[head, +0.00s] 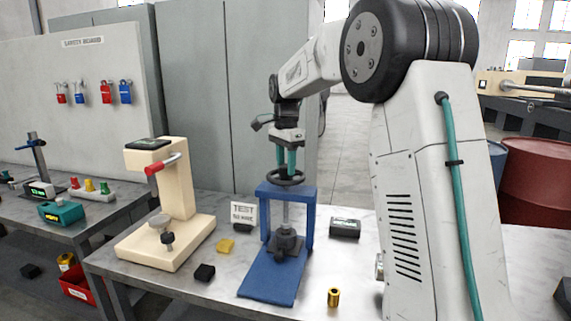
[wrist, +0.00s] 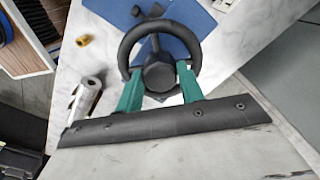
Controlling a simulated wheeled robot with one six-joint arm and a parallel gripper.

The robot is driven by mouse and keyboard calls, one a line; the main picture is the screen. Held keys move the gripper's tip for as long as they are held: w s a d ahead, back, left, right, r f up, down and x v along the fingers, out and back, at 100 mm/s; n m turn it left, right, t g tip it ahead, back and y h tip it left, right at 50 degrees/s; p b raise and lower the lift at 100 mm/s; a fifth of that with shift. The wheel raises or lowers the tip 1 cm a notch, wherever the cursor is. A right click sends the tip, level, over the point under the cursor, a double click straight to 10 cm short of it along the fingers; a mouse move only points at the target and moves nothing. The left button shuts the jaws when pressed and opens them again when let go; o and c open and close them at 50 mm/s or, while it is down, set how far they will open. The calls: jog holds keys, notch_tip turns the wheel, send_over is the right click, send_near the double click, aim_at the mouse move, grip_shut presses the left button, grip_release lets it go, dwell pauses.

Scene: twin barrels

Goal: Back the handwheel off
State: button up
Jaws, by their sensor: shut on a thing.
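The black handwheel (head: 285,177) sits on top of the blue press frame (head: 272,193) on the table. It shows large in the wrist view (wrist: 126,46), with its dark hub and spokes. My gripper (head: 287,168) is directly above the wheel, pointing down, its green fingers at the wheel. In the wrist view my gripper (wrist: 160,85) has a finger on either side of the hub, near the rim, and is shut on the handwheel. Below the wheel a pale screw (head: 286,213) runs down to a dark block (head: 286,243) over the blue base.
A cream press (head: 175,190) with a red-handled lever stands to the left.

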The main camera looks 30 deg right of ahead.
jog(key=n, duration=1.4)
jog(key=shift+n, duration=0.3)
jog(key=n, duration=0.3)
jog(key=shift+n, duration=0.3)
jog(key=n, duration=0.3)
jog(key=shift+r+n, duration=0.1)
jog(key=shift+n, duration=0.3)
jog(key=n, duration=0.3)
jog(key=shift+n, duration=2.1)
